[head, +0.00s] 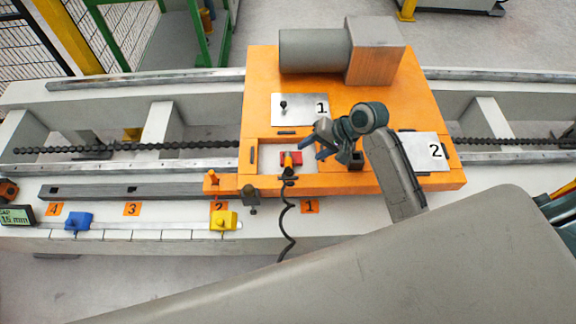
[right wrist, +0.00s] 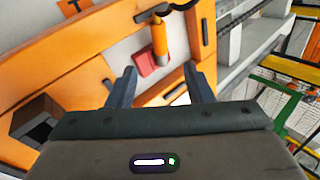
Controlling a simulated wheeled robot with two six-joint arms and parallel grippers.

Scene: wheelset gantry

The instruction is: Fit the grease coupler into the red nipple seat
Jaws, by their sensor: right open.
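The red nipple seat (head: 297,155) is a small red block in the pale recess of the orange carriage; it also shows in the right wrist view (right wrist: 145,64). The orange grease coupler (head: 288,160), with a black hose end, is right beside or over the red block. In the right wrist view the coupler (right wrist: 160,40) lies beyond my fingertips; whether it touches the seat I cannot tell. My right gripper (head: 313,147) is open and empty, just right of the coupler and apart from it. My left gripper is not in view.
A black coiled hose (head: 288,222) hangs from the coupler over the front edge. Plates marked 1 (head: 300,104) and 2 (head: 420,152) and a grey motor (head: 330,52) are on the carriage. A yellow block (head: 223,220) and blue block (head: 78,222) sit on the front rail.

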